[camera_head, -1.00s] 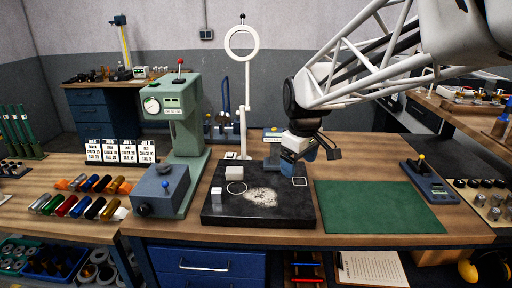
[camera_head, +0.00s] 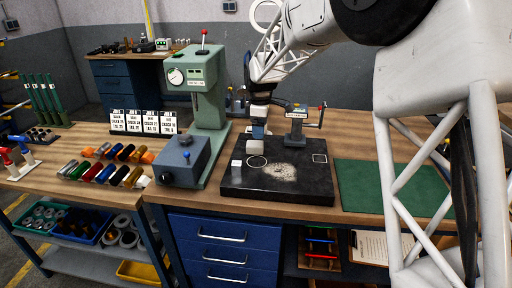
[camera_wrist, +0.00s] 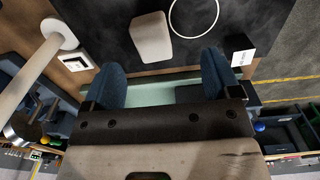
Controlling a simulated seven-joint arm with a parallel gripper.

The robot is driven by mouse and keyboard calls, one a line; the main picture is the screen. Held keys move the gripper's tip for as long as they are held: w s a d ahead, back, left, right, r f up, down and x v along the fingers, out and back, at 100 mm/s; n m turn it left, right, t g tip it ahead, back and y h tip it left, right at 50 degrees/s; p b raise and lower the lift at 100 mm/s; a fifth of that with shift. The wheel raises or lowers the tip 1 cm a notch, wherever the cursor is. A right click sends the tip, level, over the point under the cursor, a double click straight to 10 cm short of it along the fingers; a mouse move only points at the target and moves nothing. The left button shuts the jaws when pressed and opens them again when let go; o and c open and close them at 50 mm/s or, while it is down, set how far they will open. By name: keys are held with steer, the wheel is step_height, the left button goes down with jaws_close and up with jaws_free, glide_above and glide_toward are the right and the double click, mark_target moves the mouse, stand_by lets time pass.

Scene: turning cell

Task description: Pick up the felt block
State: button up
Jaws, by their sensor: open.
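An off-white block with soft, rounded edges (camera_head: 255,147), apparently the felt block, sits at the back left of the black plate (camera_head: 300,188). It also shows in the wrist view (camera_wrist: 151,37), standing just beyond my fingertips. My gripper (camera_head: 258,131) is above this block, pointing down. In the wrist view my gripper (camera_wrist: 162,62) has its two blue fingers wide apart with nothing between them. The block's near top edge lies close to the gap; the head view does not show clearly whether anything touches.
A green press (camera_head: 207,110) and blue-grey box (camera_head: 182,160) stand left. A small vise-like stand (camera_head: 296,125) is behind right. A green mat (camera_head: 365,185) lies right, clear.

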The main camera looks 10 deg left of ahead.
mark_target(255, 143)
steer(key=shift+w+a+f+n, duration=0.4)
steer(key=shift+w+a+f, duration=0.3)
steer(key=shift+a, duration=0.25)
steer(key=shift+f, duration=1.3)
steer(key=shift+f, duration=2.6)
steer(key=c, duration=1)
